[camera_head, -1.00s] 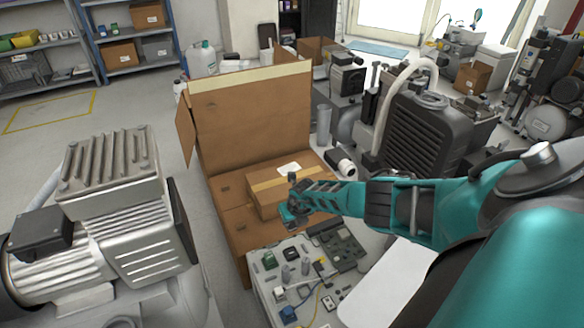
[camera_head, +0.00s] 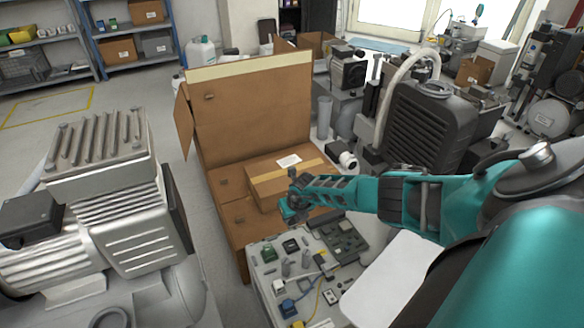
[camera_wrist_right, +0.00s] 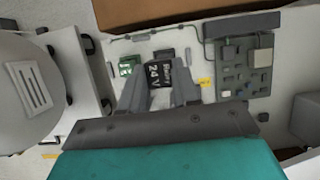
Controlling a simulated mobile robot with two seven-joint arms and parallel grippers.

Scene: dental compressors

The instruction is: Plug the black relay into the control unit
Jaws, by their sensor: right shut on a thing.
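The black relay (camera_wrist_right: 163,72), marked 24V in white, is held between the two fingers of my right gripper (camera_wrist_right: 160,84) in the right wrist view. In the head view my right gripper (camera_head: 294,207) is over the far edge of the control unit, and I cannot make out the relay there. The control unit (camera_head: 262,283) is a pale panel with several parts on it; it also shows behind the relay in the wrist view (camera_wrist_right: 205,55). The relay appears apart from the panel, but the depth is hard to tell. My left gripper is not in view.
On the panel are a green part (camera_head: 268,252), a black part (camera_head: 290,246) and a green circuit board (camera_head: 344,240). An open cardboard box (camera_head: 250,110) with a closed carton (camera_head: 285,180) stands behind. A large grey compressor (camera_head: 110,200) stands left.

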